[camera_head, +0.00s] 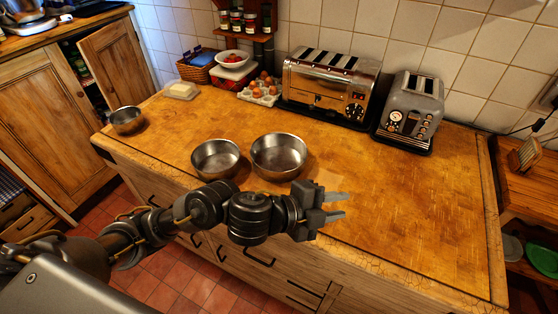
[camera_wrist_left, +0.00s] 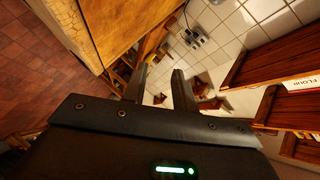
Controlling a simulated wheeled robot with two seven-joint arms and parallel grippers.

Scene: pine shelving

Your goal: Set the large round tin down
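The large round tin (camera_head: 279,155), a shiny metal pan, sits upright on the wooden worktop near the middle. A slightly smaller round tin (camera_head: 216,158) stands just to its left. A small round tin (camera_head: 127,121) stands at the far left end of the worktop. My left gripper (camera_head: 340,205) is to the right of and nearer than the large tin, apart from it. In the left wrist view its two fingers (camera_wrist_left: 158,86) are spread with nothing held between them. My right gripper is not in view.
A large toaster (camera_head: 328,86) and a smaller grey toaster (camera_head: 410,110) stand along the tiled wall. An egg tray (camera_head: 260,91), a white bowl (camera_head: 232,60) and a butter dish (camera_head: 182,90) are at the back left. The right part of the worktop (camera_head: 420,210) is clear.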

